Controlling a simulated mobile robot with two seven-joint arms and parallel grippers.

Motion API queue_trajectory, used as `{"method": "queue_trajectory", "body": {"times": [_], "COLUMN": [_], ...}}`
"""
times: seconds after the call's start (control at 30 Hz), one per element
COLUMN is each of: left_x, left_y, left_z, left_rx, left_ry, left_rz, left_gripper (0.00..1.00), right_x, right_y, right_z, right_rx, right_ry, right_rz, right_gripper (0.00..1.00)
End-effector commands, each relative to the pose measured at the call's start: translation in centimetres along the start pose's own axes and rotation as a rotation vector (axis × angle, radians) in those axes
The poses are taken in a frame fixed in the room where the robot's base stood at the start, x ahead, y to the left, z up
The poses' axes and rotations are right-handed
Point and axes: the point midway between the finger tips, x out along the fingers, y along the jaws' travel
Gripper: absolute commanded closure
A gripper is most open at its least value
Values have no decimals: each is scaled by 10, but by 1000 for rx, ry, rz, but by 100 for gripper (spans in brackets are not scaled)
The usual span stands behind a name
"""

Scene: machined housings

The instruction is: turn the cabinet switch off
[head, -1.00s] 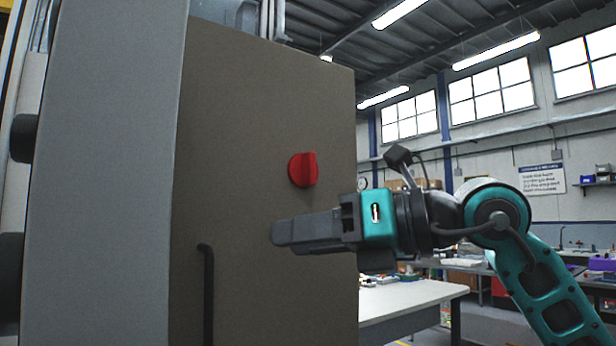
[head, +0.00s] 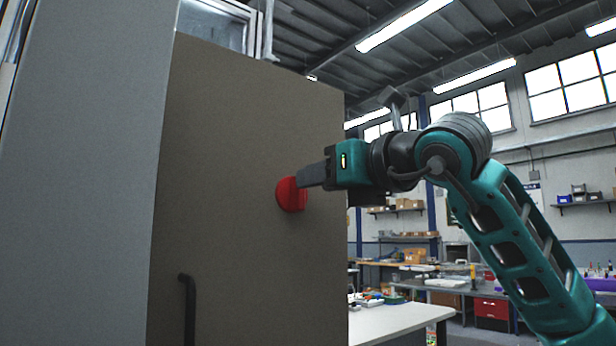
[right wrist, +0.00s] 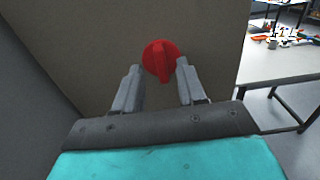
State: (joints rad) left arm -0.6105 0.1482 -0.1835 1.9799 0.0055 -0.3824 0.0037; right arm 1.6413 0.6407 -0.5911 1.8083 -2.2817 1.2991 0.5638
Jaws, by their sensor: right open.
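The red rotary switch (head: 290,195) sits on the brown cabinet panel (head: 235,140), with my right gripper (head: 305,177) right at it from the right. In the right wrist view the switch (right wrist: 160,61) is a round red knob with a raised grip bar that runs nearly upright. My right gripper (right wrist: 158,82) is open there, one finger on each side of the knob's lower part. The fingers do not appear closed on the bar; I cannot tell whether they touch it. In the head view the fingers hide part of the knob. My left gripper is not in view.
A black handle (head: 187,305) stands out from the panel at lower left. A grey cabinet side (head: 85,170) rises at left. A white worktable (head: 400,318) with small parts stands right of the cabinet; its edge also shows in the right wrist view (right wrist: 285,68).

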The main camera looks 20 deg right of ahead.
Motion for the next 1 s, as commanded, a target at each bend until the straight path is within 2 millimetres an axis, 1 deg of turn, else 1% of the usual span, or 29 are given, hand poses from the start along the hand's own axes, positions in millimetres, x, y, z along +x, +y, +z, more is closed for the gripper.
{"method": "queue_trajectory", "body": {"times": [0.03,0.1,0.23,0.4,0.6,0.67,1.0], "left_x": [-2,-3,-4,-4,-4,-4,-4], "left_y": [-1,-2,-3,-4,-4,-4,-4], "left_z": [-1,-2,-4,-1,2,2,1], "left_rx": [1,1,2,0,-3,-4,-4], "left_ry": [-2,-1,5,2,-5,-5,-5], "left_rz": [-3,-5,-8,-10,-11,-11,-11], "left_gripper": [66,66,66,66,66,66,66], "right_x": [10,20,32,38,38,38,37], "right_y": [0,0,0,0,0,0,0], "right_z": [1,1,0,0,0,0,0], "right_rx": [1,1,1,0,-1,-1,0], "right_ry": [2,3,1,0,0,0,0], "right_rz": [0,1,0,1,1,1,1], "right_gripper": [60,60,60,60,60,64,97]}}
